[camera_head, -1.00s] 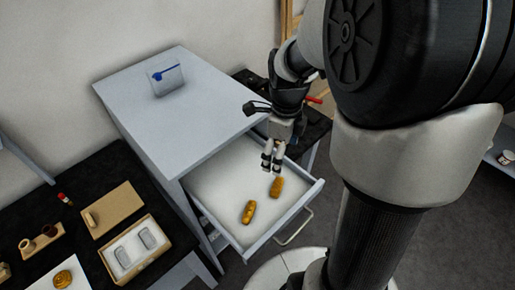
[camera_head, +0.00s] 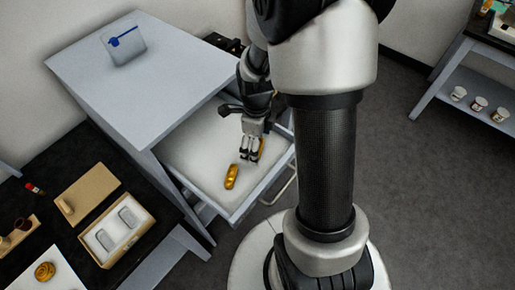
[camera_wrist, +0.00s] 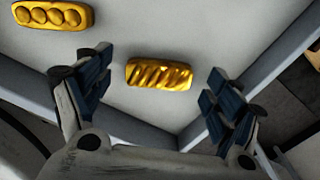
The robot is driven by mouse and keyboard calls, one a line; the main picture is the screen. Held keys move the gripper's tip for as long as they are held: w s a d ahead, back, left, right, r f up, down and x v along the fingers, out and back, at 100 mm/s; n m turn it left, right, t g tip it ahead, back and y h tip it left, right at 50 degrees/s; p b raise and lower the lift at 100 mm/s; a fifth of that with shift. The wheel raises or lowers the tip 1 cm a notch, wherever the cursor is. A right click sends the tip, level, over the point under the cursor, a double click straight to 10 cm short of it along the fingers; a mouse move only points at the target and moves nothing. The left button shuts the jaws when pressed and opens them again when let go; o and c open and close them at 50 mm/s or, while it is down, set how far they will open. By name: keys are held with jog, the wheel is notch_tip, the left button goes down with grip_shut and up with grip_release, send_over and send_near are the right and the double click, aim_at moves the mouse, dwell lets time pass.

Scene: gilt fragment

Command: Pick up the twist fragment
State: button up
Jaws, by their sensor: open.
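The twist fragment (camera_wrist: 159,75), a golden block with slanted ridges, lies on the white drawer floor. In the wrist view it sits between the two spread fingers of my gripper (camera_wrist: 150,95), with a gap on both sides. In the head view my gripper (camera_head: 250,156) is low over the drawer and partly covers the twist fragment (camera_head: 260,146). My gripper is open and holds nothing. A second golden fragment (camera_wrist: 52,15) with a row of round bumps lies at the upper left of the wrist view, and it also shows in the head view (camera_head: 231,177).
The open drawer (camera_head: 190,160) has raised walls close around the fragments. The grey cabinet top (camera_head: 130,85) stands above it. A dark table at left holds an open box (camera_head: 91,238) with two grey inserts, and a round golden piece (camera_head: 45,271) on a white sheet.

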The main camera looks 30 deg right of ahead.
jog(key=shift+f, duration=0.1)
jog(key=c, duration=1)
jog(key=shift+o, duration=0.2)
